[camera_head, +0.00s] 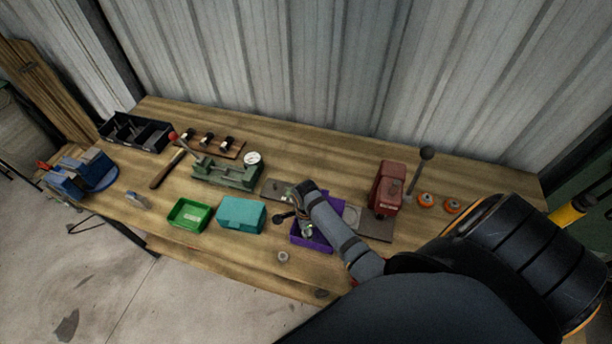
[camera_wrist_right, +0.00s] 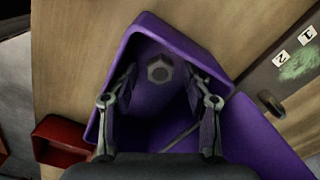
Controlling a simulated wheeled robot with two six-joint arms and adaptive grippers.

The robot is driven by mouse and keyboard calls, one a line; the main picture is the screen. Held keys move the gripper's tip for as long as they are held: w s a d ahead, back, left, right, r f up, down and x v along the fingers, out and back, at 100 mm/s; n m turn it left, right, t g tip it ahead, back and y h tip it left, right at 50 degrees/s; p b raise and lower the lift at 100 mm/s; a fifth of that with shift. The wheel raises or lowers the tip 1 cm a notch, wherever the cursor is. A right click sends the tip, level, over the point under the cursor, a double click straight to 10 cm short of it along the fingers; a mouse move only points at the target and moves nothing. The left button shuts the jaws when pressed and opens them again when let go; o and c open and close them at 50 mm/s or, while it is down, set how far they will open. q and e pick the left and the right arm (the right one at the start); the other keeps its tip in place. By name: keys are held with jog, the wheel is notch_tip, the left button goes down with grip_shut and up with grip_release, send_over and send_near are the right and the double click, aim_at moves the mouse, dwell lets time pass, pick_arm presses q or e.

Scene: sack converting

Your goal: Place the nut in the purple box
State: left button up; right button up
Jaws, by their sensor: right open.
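The purple box (camera_head: 318,245) stands near the front edge of the bench, partly hidden by my right arm in the head view. It fills much of the right wrist view (camera_wrist_right: 150,27). A dark grey hexagonal nut (camera_wrist_right: 159,70) with a round hole shows inside the box's outline, beyond my fingertips. I cannot tell whether it touches the box floor. My right gripper (camera_wrist_right: 159,100) is open, its two fingers apart on either side below the nut and not touching it. In the head view the right gripper (camera_head: 307,228) is over the box. My left gripper is not in view.
A teal box (camera_head: 241,215) and a green tray (camera_head: 188,215) stand left of the purple box. A small grey round piece (camera_head: 283,256) lies in front. A red press (camera_head: 386,188) stands to the right. A red bin (camera_wrist_right: 62,140) shows at the wrist view's left.

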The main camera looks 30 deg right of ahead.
jog(key=shift+w+r, duration=0.1)
jog(key=shift+r, duration=0.35)
notch_tip(320, 180, up, 11)
jog(key=b, duration=0.1)
jog(key=shift+r+b, duration=0.15)
jog(key=shift+b, duration=0.25)
